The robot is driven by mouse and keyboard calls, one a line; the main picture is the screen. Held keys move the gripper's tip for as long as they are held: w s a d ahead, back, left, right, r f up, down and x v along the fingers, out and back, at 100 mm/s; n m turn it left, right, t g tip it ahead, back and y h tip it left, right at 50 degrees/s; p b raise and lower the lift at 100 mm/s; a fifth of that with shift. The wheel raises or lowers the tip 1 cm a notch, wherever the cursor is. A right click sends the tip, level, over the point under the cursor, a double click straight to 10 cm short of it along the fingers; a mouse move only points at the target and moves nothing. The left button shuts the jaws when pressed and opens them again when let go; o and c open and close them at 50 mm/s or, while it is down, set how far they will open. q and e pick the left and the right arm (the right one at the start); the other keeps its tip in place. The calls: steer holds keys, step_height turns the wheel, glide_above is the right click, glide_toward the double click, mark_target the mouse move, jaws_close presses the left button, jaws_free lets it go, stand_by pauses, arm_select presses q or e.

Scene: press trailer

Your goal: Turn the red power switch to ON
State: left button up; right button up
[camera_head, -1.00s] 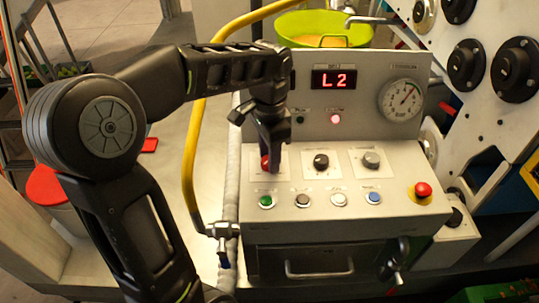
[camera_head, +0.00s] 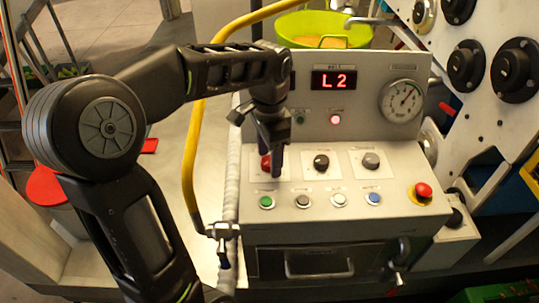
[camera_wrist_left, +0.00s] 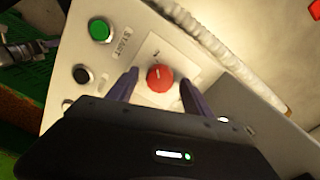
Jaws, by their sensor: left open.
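The red power switch (camera_head: 265,163) is a round knob on the sloped panel (camera_head: 327,190) of the grey control box, at the left of a row of knobs. My left gripper (camera_head: 274,167) points down over it and partly hides it in the head view. In the left wrist view the red switch (camera_wrist_left: 160,77) shows a pale pointer line, and my open left gripper (camera_wrist_left: 158,80) has one finger on each side of it. There is a visible gap at each finger. The switch's ON label cannot be read. My right gripper is not in view.
Black and grey knobs (camera_head: 321,162) sit right of the switch. Coloured buttons, the green one (camera_head: 267,202) leftmost, line the front below. A red emergency button (camera_head: 423,190) is at the right. The display (camera_head: 335,79) reads L2. A yellow hose (camera_head: 190,165) runs at the left.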

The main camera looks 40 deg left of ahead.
mark_target(269, 160)
arm_select(q)
steer(key=shift+r, duration=0.55)
step_height(269, 160, up, 4)
steer(key=shift+b, duration=0.4)
steer(key=shift+r+p, duration=0.65)
steer(key=shift+r, duration=0.75)
steer(key=shift+f, duration=0.1)
